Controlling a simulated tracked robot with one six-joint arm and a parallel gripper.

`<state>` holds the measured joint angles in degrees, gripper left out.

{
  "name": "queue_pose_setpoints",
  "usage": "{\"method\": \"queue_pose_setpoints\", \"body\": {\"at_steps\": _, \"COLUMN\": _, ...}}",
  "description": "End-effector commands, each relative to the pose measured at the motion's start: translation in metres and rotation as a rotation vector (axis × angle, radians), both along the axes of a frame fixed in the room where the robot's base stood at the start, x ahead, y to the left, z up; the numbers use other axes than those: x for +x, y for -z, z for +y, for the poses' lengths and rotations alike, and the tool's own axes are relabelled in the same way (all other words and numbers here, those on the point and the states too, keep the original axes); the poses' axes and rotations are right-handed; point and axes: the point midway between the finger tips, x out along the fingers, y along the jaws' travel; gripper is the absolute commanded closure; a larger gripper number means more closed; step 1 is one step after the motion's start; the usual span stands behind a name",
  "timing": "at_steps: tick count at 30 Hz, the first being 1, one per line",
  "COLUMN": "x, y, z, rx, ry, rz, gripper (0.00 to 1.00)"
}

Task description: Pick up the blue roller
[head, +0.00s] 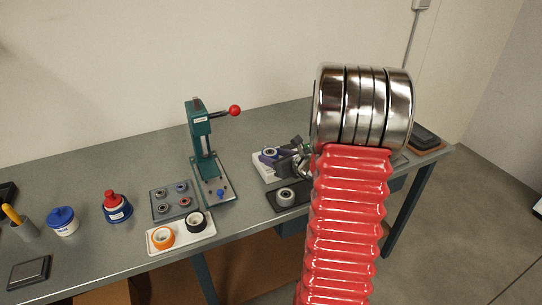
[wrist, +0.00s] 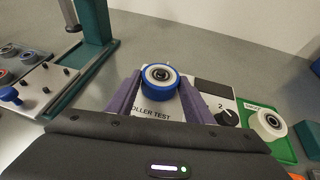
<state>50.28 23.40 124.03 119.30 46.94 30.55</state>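The blue roller (wrist: 160,78) has a blue tread, a pale hub and a dark centre. In the wrist view it is at the white panel of the roller tester (wrist: 203,103). My gripper (wrist: 160,84) has a purple finger on each side of it, with the tips close against the tread. I cannot tell whether they press on it, or whether it rests on the tester. In the head view the roller (head: 270,152) is small, at the white tester, with my gripper (head: 280,150) beside it. My arm hides part of that area.
A green press (head: 200,140) with a red-knobbed lever stands left of the tester. A tray of bearings (head: 172,191) and a white tray (head: 160,247) with orange and black rings are left of it. In the wrist view, a white roller (wrist: 268,124) sits on a green base (wrist: 282,146) at right.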

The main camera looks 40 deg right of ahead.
Motion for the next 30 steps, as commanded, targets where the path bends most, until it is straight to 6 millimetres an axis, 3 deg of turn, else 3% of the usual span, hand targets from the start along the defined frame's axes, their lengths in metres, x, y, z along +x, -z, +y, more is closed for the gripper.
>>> {"method": "queue_pose_setpoints", "body": {"at_steps": 13, "x": 0.0, "y": 0.0, "z": 0.0, "rx": 0.0, "ry": 0.0, "rz": -0.001, "gripper": 0.84}}
{"method": "queue_pose_setpoints", "body": {"at_steps": 22, "x": 0.0, "y": -0.005, "z": 0.0, "rx": -0.001, "ry": 0.0, "rz": -0.001, "gripper": 0.84}}
{"method": "queue_pose_setpoints", "body": {"at_steps": 30, "x": 0.0, "y": -0.036, "z": -0.001, "rx": -0.005, "ry": -0.001, "rz": -0.003, "gripper": 0.84}}
